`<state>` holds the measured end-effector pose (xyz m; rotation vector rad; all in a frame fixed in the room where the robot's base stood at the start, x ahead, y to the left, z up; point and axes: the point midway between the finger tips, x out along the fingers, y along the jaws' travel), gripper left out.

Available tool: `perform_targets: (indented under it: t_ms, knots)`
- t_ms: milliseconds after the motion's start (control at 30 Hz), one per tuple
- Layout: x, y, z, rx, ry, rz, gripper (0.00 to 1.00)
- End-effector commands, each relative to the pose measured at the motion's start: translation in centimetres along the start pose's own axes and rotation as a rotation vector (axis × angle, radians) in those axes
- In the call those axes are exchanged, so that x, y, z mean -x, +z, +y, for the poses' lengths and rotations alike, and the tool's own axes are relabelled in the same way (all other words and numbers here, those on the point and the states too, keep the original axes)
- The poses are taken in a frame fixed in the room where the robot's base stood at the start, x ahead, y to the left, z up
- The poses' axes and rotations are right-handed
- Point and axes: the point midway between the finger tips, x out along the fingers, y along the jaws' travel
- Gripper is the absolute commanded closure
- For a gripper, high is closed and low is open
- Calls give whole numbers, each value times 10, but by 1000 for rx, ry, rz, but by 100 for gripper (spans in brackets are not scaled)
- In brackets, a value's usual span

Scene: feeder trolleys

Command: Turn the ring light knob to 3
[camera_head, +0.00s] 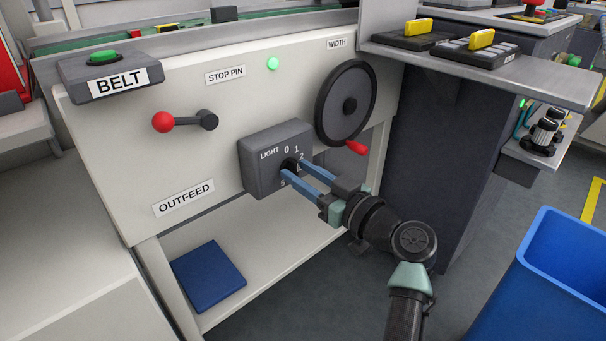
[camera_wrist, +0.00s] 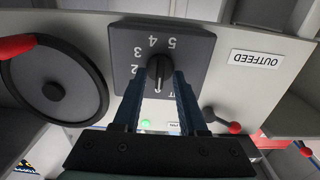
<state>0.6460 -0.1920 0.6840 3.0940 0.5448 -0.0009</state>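The ring light knob (camera_wrist: 158,70) is a black knob on a dark grey box (camera_head: 262,178) marked LIGHT, with numbers around it. In the wrist view, which shows the panel upside down, 2, 3, 4 and 5 are readable. A pale mark on the knob seems to point down there, towards the 0 side. My gripper (camera_head: 297,168) is at the box, its two blue fingers on either side of the knob. In the wrist view my gripper (camera_wrist: 160,82) is open, with narrow gaps seeming to show beside the knob. Contact is hard to tell. The fingers hide part of the dial in the head view.
The WIDTH handwheel (camera_head: 330,88) with its red handle (camera_head: 357,148) is close above and right of my gripper. A red-knobbed lever (camera_head: 164,122) is at the left. A grey shelf (camera_head: 540,78) juts out upper right; a blue bin (camera_head: 560,275) stands lower right.

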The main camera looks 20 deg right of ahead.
Motion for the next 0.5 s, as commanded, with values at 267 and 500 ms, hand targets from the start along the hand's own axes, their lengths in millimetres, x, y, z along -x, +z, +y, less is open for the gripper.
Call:
perform_targets:
  t_ms: [267,500]
  knots:
    - [0,0,0,0,0,0,100]
    - [1,0,0,-1,0,0,100]
